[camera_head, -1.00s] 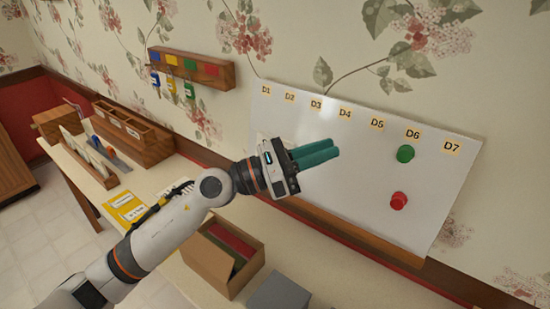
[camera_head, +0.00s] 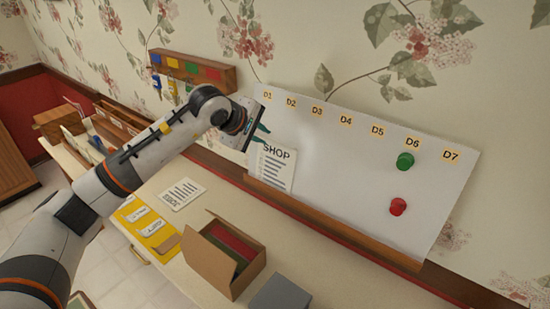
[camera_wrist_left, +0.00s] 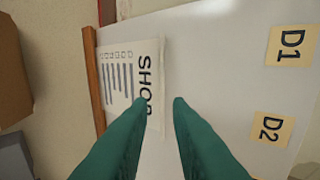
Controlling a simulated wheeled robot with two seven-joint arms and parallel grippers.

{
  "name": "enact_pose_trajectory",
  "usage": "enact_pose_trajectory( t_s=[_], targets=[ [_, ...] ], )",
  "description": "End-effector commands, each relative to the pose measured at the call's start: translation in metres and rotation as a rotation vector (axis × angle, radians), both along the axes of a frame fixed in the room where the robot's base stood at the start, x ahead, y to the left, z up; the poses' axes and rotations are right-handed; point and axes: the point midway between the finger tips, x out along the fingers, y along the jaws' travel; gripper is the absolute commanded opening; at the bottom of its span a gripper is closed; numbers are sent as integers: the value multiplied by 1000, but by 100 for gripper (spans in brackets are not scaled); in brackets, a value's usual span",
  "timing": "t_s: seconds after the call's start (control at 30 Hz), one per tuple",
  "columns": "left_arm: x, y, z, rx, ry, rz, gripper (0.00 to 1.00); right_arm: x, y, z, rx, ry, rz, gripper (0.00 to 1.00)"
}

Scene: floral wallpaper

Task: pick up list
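The list, a white sheet headed SHOP (camera_head: 275,168), stands upright against the lower left of the whiteboard (camera_head: 340,185), its lower edge at the wooden ledge. It also shows in the left wrist view (camera_wrist_left: 125,75). My left gripper (camera_head: 262,131) is at the list's upper edge, its teal fingers pointing toward the board. In the left wrist view the fingertips (camera_wrist_left: 164,102) are apart, with the list's top edge between them in the picture. Whether they touch the paper I cannot tell. My right gripper is not in view.
A wooden ledge (camera_head: 335,225) runs under the board, which holds a green knob (camera_head: 405,160) and a red knob (camera_head: 398,206). On the table are an open cardboard box (camera_head: 212,266), a grey box (camera_head: 280,294), a printed paper (camera_head: 180,194) and a yellow folder (camera_head: 150,228).

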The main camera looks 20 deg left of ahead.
Motion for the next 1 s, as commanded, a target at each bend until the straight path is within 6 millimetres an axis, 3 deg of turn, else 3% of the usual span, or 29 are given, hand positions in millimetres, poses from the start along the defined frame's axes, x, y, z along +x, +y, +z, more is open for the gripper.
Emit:
enact_pose_trajectory(
  t_s=[0.33,0.53,0.77,0.9,1.0],
  targets=[
    [26,-11,-19,-4,5,0,18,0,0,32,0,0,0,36],
    [40,-15,-37,-3,2,1,18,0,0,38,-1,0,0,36],
    [41,-15,-38,-2,0,-1,18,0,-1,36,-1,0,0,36],
    [41,-15,-38,-2,0,-1,0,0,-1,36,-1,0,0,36],
    [41,-15,-38,-2,1,-1,0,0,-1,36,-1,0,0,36]
  ],
)
